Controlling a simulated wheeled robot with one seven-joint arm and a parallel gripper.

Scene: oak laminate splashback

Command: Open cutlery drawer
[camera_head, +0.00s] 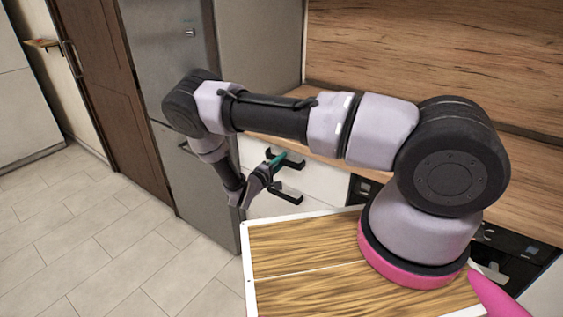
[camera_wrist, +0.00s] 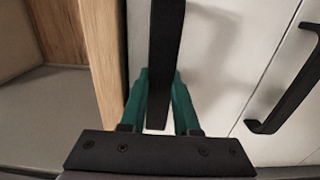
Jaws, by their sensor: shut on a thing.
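The top drawer (camera_wrist: 212,55) is a white front below the wooden counter, and it looks closed. Its black bar handle (camera_wrist: 166,40) runs between the green fingers of my gripper (camera_wrist: 160,88) in the wrist view. My gripper (camera_head: 274,163) is shut on this handle. In the head view the fingers reach the upper black handle (camera_head: 293,159), partly hidden by the gripper. A lower drawer handle (camera_head: 287,194) shows below it, and it also shows at the right of the wrist view (camera_wrist: 290,90).
The wooden counter edge (camera_wrist: 97,45) lies close beside the handle. A grey fridge (camera_head: 172,60) stands left of the drawers. Black appliance fronts (camera_head: 362,188) are to the right. The tiled floor (camera_head: 100,240) at the left is clear.

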